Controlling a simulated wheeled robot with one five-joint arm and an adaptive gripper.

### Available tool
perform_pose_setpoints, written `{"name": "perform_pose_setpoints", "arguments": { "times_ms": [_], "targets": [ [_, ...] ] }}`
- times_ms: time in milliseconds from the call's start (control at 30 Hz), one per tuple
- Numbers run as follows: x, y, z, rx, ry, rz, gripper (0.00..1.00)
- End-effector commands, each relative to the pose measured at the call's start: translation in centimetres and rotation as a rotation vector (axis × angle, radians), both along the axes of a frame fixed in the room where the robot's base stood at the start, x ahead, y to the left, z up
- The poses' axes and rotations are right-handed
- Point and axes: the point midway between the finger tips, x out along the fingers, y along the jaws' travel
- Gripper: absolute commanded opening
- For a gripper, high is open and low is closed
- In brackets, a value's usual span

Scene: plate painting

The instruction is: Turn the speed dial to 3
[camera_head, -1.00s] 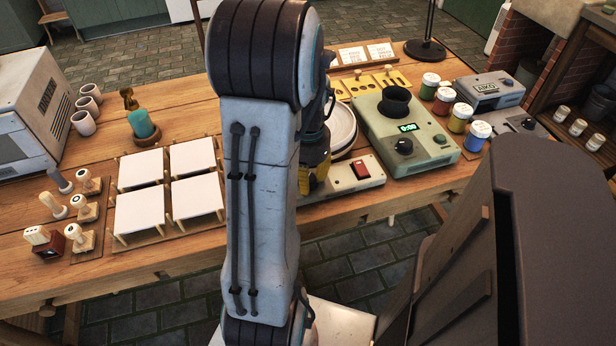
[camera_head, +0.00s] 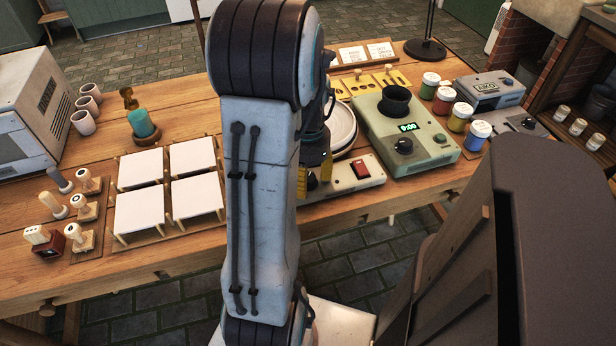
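A pale wheel unit with a red switch (camera_head: 361,168) and a round plate (camera_head: 341,128) stands at the table's front, partly behind my arm. A dark round dial (camera_head: 312,181) shows on its front left; its marks are too small to read. My gripper (camera_head: 315,174) points down right over this dial. My upper arm hides the unit's left end.
A green scale-like unit (camera_head: 410,135) with a lit display and its own black knob stands close on the right. Paint jars (camera_head: 460,117) stand beyond it. White tiles on pegs (camera_head: 196,157) lie left of my arm.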

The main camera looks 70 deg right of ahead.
Motion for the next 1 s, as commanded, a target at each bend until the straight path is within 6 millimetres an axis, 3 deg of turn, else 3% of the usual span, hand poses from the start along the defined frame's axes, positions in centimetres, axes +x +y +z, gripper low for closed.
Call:
{"name": "perform_pose_setpoints", "arguments": {
  "times_ms": [433, 1000],
  "targets": [
    [0.0, -0.2, 1.1, -0.009, -0.001, 0.001, 0.59],
    [0.0, -0.2, 9.9, -0.006, -0.001, 0.001, 0.59]
  ]
}}
